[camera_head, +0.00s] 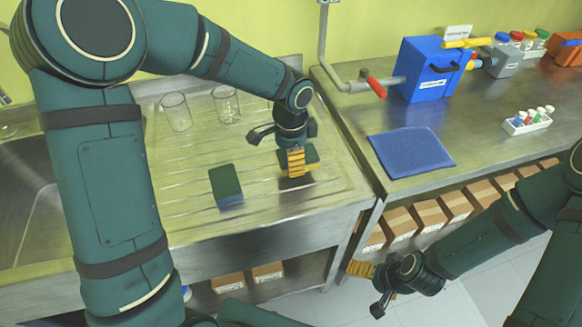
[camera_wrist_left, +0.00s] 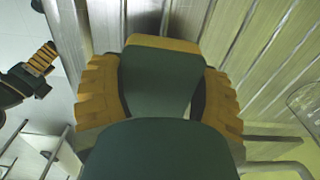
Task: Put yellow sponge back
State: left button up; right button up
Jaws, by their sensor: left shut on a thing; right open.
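My left gripper (camera_head: 296,165) is shut on the yellow sponge, whose dark green top (camera_head: 312,154) shows beside the yellow fingers over the ribbed steel drainboard. In the left wrist view the yellow sponge (camera_wrist_left: 165,43) sits between both fingers, with its green face toward the camera and a yellow edge showing. I cannot tell whether its underside touches the board. A blue sponge (camera_head: 228,200) with a green top lies on the drainboard, left of and nearer than my left gripper. My right gripper (camera_head: 370,286) is open and empty, low in front of the counter.
Glass beakers (camera_head: 175,112) stand behind on the drainboard (camera_head: 185,222). A sink (camera_head: 25,200) lies at left. On the right counter are a blue mat (camera_head: 410,152), a blue box (camera_head: 425,72) and a vial rack (camera_head: 527,122). Cardboard boxes (camera_head: 430,217) fill a shelf below.

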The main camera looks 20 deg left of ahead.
pick_arm(q)
jog(key=shift+f+b, duration=0.3)
jog(key=shift+f, duration=1.3)
jog(key=shift+f, duration=0.1)
jog(key=shift+f, duration=0.1)
jog(key=o, duration=1.1)
jog(key=shift+o, duration=0.2)
jog(key=shift+w+r, duration=0.1)
jog(key=shift+r, duration=0.4)
notch_tip(320, 180, up, 11)
jog(key=p, duration=0.2)
jog(key=shift+r+p, duration=0.2)
jog(key=shift+p, duration=0.2)
